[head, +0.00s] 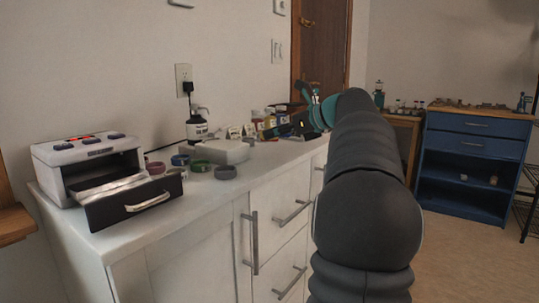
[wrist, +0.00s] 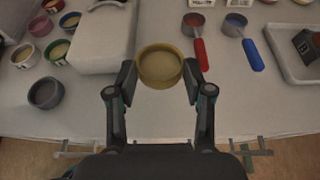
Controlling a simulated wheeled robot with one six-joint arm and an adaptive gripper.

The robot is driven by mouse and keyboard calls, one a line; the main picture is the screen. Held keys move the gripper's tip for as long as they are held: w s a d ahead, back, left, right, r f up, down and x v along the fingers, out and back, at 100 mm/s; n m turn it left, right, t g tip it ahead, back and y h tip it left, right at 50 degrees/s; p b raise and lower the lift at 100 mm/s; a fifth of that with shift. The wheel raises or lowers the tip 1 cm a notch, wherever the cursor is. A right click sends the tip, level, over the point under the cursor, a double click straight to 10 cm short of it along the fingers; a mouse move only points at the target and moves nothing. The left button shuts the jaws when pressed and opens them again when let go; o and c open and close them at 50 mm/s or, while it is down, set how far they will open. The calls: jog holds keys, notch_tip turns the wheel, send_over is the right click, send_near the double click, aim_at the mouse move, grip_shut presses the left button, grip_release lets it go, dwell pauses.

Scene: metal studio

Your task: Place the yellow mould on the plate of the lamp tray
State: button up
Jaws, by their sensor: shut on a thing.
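The yellow mould (wrist: 160,67) is a round, shallow cup with a paler inside, upright between the fingertips of my gripper (wrist: 159,76). My gripper is shut on it from both sides, over the counter. I cannot tell how far it is above the surface. In the head view my arm hides most of this area, and I cannot make out the mould there. The lamp (head: 88,163) is a white box with buttons on top at the counter's left end. Its dark-fronted tray (head: 136,201) is pulled out, with a pale plate (head: 106,187) inside.
A white box (wrist: 104,42) stands left of my gripper, with several small coloured pots, including a grey one (wrist: 45,93). Red-handled (wrist: 201,52) and blue-handled (wrist: 253,55) scoops and a grey tray (wrist: 284,60) lie right. A pump bottle (head: 197,125) stands by the wall.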

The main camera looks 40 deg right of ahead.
aim_at(271, 158)
jog(key=shift+w+a+f, duration=0.55)
jog(key=shift+w+f, duration=0.15)
jog(key=shift+w, duration=0.15)
jog(key=shift+f+b, duration=0.85)
jog(key=shift+f, duration=1.05)
jog(key=o, duration=1)
jog(key=shift+f, duration=0.1)
